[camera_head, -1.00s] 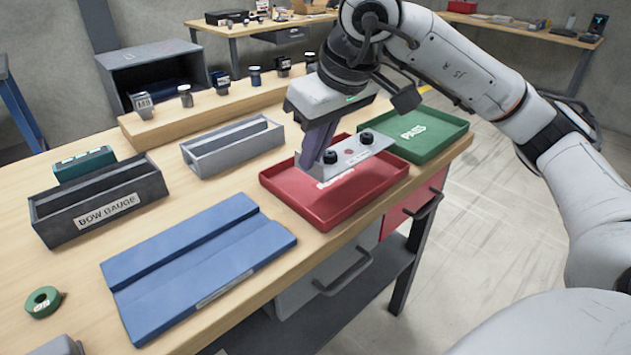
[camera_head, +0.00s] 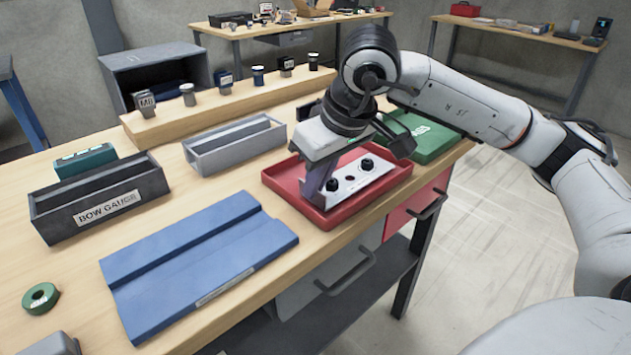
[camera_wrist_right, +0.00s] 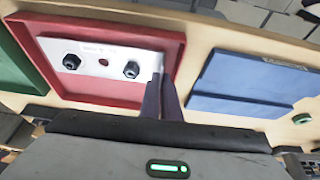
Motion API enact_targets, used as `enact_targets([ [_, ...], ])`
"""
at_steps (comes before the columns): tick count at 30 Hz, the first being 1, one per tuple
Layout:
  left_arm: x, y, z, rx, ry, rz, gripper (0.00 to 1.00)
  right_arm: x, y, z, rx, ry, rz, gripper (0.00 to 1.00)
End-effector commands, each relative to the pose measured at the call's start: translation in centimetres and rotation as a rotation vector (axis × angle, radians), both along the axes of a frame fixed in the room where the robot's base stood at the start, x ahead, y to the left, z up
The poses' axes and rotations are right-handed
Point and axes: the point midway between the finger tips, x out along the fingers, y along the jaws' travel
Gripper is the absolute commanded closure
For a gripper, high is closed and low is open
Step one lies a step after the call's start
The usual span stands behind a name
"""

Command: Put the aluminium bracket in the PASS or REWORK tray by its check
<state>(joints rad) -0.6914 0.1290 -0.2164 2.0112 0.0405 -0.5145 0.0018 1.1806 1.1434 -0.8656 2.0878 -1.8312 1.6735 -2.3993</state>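The aluminium bracket (camera_head: 352,179), a silver plate with two black knobs and a hole between them, is low inside the red tray (camera_head: 330,217). I cannot tell whether it touches the tray floor. My right gripper (camera_head: 314,190) is at the bracket's left end, fingers pointing down. In the right wrist view my right gripper (camera_wrist_right: 161,82) is shut on the end of the bracket (camera_wrist_right: 104,58), over the red tray (camera_wrist_right: 125,99). The green PASS tray (camera_head: 428,140) is behind, partly hidden by my arm. No lettering on the red tray is readable. My left gripper is not in view.
A blue grooved block (camera_head: 190,262), the grey BOW GAUGE box (camera_head: 98,203) and a light grey channel (camera_head: 236,146) stand left of the red tray. A green ring (camera_head: 40,298) lies at the front left. A wooden ledge (camera_head: 225,103) with small items runs behind.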

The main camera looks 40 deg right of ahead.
Motion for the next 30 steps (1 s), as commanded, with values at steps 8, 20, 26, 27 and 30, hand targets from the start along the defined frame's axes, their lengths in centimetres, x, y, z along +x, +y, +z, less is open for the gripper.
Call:
enact_targets([
  [8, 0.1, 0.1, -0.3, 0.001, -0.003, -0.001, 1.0, -0.1, 0.0, -0.7, 0.0, 0.006, 0.0, 0.94],
  [20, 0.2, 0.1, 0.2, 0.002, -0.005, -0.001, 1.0, 0.0, 0.1, -0.1, 0.002, 0.001, 0.001, 0.79],
  [26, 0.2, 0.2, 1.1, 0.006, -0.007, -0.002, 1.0, -0.4, 0.1, 2.4, 0.004, -0.006, 0.003, 0.79],
  [27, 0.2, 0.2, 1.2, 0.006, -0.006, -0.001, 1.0, -0.8, 0.0, 3.2, 0.002, -0.006, 0.002, 0.79],
  [30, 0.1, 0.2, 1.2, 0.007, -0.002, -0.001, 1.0, -1.7, 0.0, 5.4, 0.002, -0.005, 0.001, 0.79],
])
